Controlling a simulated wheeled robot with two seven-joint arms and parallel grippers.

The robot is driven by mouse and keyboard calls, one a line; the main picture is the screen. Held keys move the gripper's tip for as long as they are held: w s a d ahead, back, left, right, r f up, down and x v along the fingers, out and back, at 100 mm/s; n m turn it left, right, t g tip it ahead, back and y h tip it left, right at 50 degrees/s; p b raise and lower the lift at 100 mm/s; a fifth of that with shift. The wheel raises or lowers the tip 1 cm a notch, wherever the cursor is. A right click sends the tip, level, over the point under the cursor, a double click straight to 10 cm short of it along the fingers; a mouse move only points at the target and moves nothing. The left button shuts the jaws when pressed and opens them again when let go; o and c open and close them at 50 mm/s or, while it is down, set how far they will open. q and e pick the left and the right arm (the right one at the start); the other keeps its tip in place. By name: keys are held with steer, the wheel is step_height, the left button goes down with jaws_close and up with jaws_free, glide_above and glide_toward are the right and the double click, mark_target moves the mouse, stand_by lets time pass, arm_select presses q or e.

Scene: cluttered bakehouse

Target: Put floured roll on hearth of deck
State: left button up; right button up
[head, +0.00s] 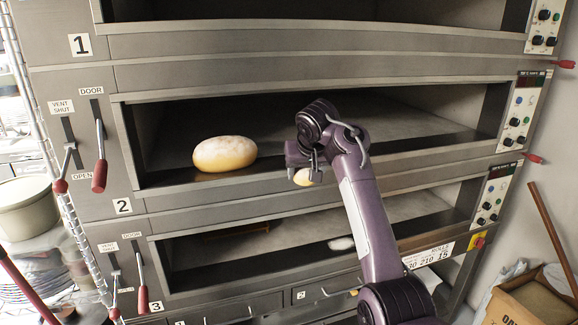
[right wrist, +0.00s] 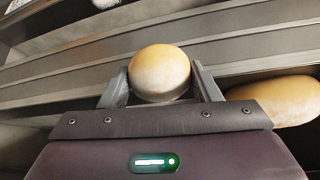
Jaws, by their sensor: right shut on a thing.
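The floured roll (head: 302,178) is small, round and golden with a pale dusting. My right gripper (head: 304,170) is shut on it at the mouth of deck 2. In the right wrist view the roll (right wrist: 160,72) sits between the two fingers (right wrist: 161,88). I cannot tell whether it touches the front ledge. The hearth of deck 2 (head: 400,122) is open, with bare grey floor to the right of my gripper. The hearth of deck 3 (head: 270,240) below is also open. My left gripper is not in view.
A large floured loaf (head: 225,154) lies at the left front of deck 2, beside my gripper; it also shows in the right wrist view (right wrist: 283,101). A small white item (head: 341,244) lies in deck 3. Door levers (head: 99,157) stand left; a cardboard box (head: 530,302) stands lower right.

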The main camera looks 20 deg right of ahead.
steer(key=shift+s, duration=0.15)
steer(key=s+d+f+m+h+b, duration=0.15)
steer(key=s+f+b, duration=0.3)
steer(key=f, duration=0.45)
steer(key=s+f+m+b, duration=0.25)
steer(key=s+f, duration=0.35)
steer(key=f, duration=0.3)
steer(key=s+a+f+b, duration=0.2)
steer(key=s+f, duration=0.4)
steer(key=s, duration=0.3)
steer(key=s+a+f+b, duration=0.3)
steer(key=s+f+b, duration=0.2)
steer(key=s, duration=0.5)
steer(key=shift+s+a+f+g+h, duration=0.2)
steer(key=shift+a+f+g+h, duration=0.05)
steer(key=shift+f+g+h, duration=0.15)
